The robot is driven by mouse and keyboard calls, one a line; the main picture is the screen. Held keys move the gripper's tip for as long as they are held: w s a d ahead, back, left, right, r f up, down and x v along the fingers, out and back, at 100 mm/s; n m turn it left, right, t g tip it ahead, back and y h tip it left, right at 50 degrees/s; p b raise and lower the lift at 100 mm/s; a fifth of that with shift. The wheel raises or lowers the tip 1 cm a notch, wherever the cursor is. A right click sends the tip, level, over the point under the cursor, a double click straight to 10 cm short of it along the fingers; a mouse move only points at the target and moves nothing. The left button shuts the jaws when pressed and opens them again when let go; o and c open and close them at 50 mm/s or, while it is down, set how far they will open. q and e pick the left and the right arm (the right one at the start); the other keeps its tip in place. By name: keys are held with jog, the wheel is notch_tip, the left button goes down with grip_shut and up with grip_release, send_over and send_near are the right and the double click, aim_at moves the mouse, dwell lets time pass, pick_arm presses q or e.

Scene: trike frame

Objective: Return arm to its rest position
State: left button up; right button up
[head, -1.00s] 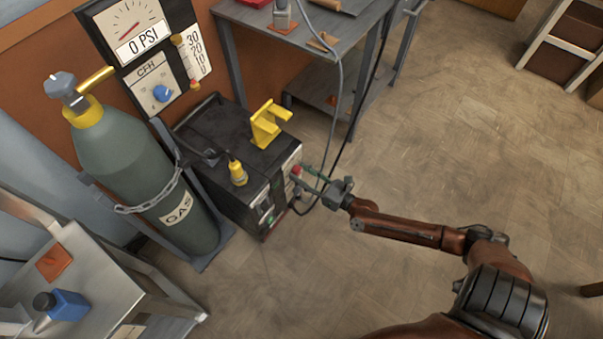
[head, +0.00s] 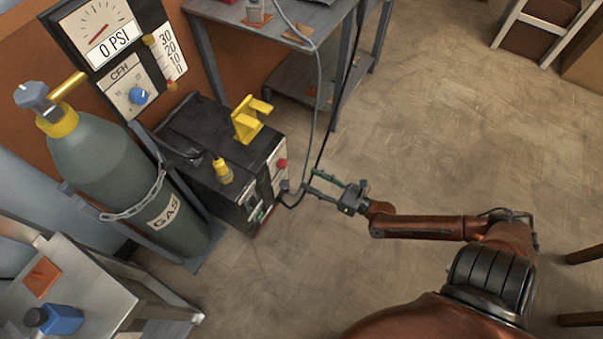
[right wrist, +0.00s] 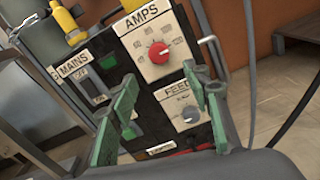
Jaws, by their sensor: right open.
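My right arm (head: 420,227) reaches in from the lower right of the head view. Its right gripper (head: 311,181) is open and empty, a short way right of the black welding machine's (head: 195,145) front panel, apart from it. In the right wrist view, the green fingers (right wrist: 165,88) stand spread before that panel. The panel carries a red AMPS knob (right wrist: 159,53), a grey FEED knob (right wrist: 190,113) and a MAINS switch (right wrist: 92,88). The red knob also shows in the head view (head: 282,163). My left gripper is not in view.
A metal table (head: 315,22) is behind, with cables hanging close to the right gripper. A bench (head: 75,285) is at lower left. The floor (head: 440,130) on the right is clear.

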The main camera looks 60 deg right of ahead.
jog(key=shift+s, duration=0.65)
